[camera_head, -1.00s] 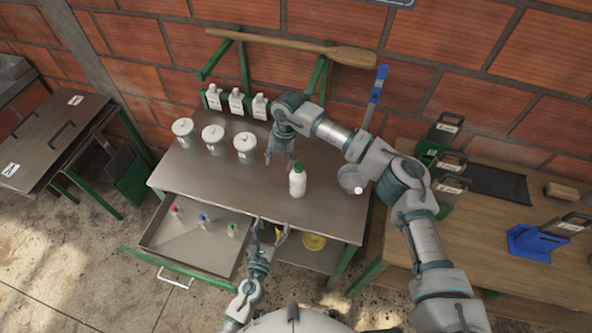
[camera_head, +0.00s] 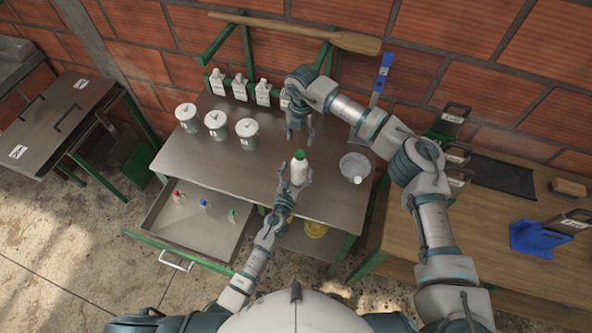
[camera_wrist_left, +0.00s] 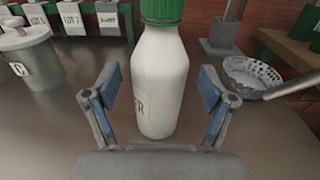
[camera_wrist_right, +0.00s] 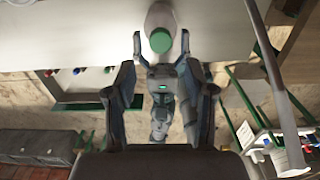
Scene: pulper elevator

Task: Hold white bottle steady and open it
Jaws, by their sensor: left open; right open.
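The white bottle (camera_head: 299,169) with a green cap stands upright near the front edge of the metal table. It fills the middle of the left wrist view (camera_wrist_left: 160,85), with part of a label showing. My left gripper (camera_head: 292,182) is open at the bottle, its fingers (camera_wrist_left: 158,100) on either side of the body with gaps visible. My right gripper (camera_head: 300,135) is open and empty, pointing down above the table behind the bottle. In the right wrist view, the green cap (camera_wrist_right: 160,40) lies ahead between the open fingers (camera_wrist_right: 158,75).
White lidded containers (camera_head: 216,124) stand left of the bottle, and labelled white bottles (camera_head: 240,87) hang behind. A bowl (camera_head: 355,165) stands to the right. An open drawer (camera_head: 190,222) with small colour-capped items is below. The table's front left is bare.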

